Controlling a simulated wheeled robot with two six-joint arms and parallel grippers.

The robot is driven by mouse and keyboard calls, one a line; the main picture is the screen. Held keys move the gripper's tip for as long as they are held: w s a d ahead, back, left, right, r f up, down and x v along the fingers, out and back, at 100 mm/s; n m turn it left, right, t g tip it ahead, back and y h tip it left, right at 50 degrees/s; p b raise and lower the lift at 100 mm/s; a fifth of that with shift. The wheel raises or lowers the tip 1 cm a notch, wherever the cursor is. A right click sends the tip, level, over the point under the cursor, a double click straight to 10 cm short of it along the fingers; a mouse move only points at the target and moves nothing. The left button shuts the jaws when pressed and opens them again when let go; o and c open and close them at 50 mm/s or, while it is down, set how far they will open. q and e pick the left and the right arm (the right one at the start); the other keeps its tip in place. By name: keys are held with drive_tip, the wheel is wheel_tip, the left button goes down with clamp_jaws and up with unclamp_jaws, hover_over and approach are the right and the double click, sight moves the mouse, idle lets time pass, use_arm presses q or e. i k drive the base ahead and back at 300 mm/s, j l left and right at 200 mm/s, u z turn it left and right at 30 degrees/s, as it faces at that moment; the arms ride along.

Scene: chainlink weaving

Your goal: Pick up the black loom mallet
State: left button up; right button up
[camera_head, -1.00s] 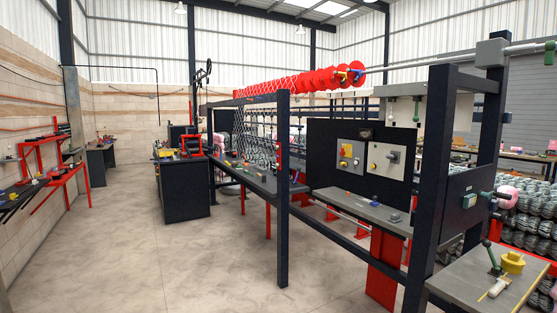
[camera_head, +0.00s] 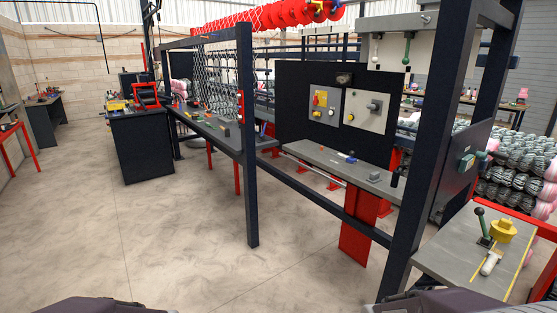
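I cannot make out the black loom mallet for certain. A small dark upright object (camera_head: 394,180) stands at the right end of the grey machine bench (camera_head: 318,161), but it is too small to identify. Both grippers are out of view. Only dark parts of my own arms show at the bottom edge, at the left and right.
A grey side table (camera_head: 457,262) at the right holds a yellow round part (camera_head: 502,230), a dark-knobbed lever (camera_head: 482,222) and a white-and-yellow tool (camera_head: 490,263). Dark posts (camera_head: 247,150) frame the machine. A dark cabinet (camera_head: 150,145) stands left. The concrete floor (camera_head: 180,235) is clear.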

sight(227, 131)
drive_tip(key=i+l+z, duration=0.15)
drive_tip(key=i, duration=0.7)
drive_tip(key=i+l+z, duration=0.2)
drive_tip(key=i, duration=0.6)
drive_tip(key=i+l+u, duration=0.15)
drive_tip(key=i+u, duration=0.35)
drive_tip(key=i, duration=0.15)
drive_tip(key=i+l+u, duration=0.45)
drive_tip(key=i, duration=0.15)
drive_tip(key=i+l+u, duration=0.5)
drive_tip(key=j+z, duration=0.45)
drive_tip(key=j, duration=0.8)
drive_tip(key=i+j+z, duration=0.1)
drive_tip(key=i+j, duration=0.7)
drive_tip(key=i, duration=0.3)
drive_tip(key=i+j+z, duration=0.15)
drive_tip(key=i+j, duration=0.75)
drive_tip(key=i, duration=0.15)
